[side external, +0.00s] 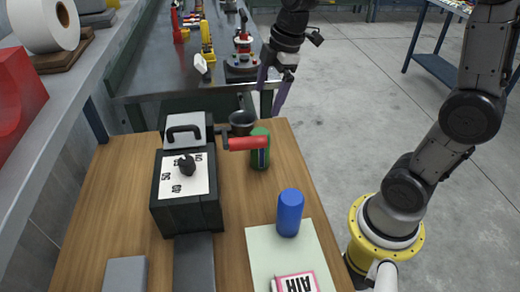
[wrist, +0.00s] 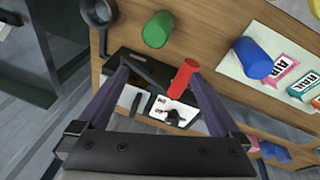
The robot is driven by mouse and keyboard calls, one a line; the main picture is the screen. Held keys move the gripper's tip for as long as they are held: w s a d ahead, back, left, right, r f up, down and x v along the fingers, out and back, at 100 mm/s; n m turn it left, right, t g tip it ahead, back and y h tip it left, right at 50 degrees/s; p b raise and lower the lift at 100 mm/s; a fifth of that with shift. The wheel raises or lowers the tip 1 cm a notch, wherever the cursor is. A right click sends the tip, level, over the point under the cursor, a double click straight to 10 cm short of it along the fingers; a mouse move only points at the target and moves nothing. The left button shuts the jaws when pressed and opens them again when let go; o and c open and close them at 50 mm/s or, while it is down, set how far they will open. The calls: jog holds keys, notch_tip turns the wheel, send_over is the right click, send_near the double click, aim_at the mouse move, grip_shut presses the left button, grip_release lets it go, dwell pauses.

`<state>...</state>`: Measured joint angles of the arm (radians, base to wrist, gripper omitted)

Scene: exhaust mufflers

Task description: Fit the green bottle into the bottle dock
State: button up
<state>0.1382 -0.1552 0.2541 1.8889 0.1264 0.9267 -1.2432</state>
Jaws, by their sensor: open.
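The green bottle (side external: 260,150) stands on the wooden table, right of the black dial box, partly behind a red handle. In the wrist view the green bottle (wrist: 157,29) is beyond the fingertips, not between them. My gripper (side external: 273,98) is open and empty, above and behind the bottle at the table's far edge. Its two dark purple fingers show spread apart in the wrist view (wrist: 158,73). I cannot make out for certain which thing is the bottle dock.
The black box (side external: 185,190) has a white dial face. The red handle (side external: 247,143) juts right from it. A dark pan (side external: 242,120) is behind the bottle. A blue cylinder (side external: 289,213) and an AIR packet (side external: 297,284) are on a pale mat (side external: 262,262). Bare wood lies between.

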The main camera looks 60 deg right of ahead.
jog(key=g, duration=0.2)
send_near(259, 150)
jog(key=d, duration=0.1)
jog(key=w+d+r, duration=0.1)
jog(key=shift+d+m, duration=0.3)
jog(key=shift+d, duration=0.1)
jog(key=shift+f, duration=0.35)
jog(key=f, duration=0.4)
jog(key=a+f, duration=0.1)
jog(key=f, duration=0.3)
jog(key=w+f, duration=0.1)
jog(key=f, duration=0.3)
jog(key=shift+a+f, duration=0.15)
jog(key=shift+f, duration=0.25)
jog(key=shift+w, duration=0.1)
grip_shut()
jog(key=shift+r, duration=0.1)
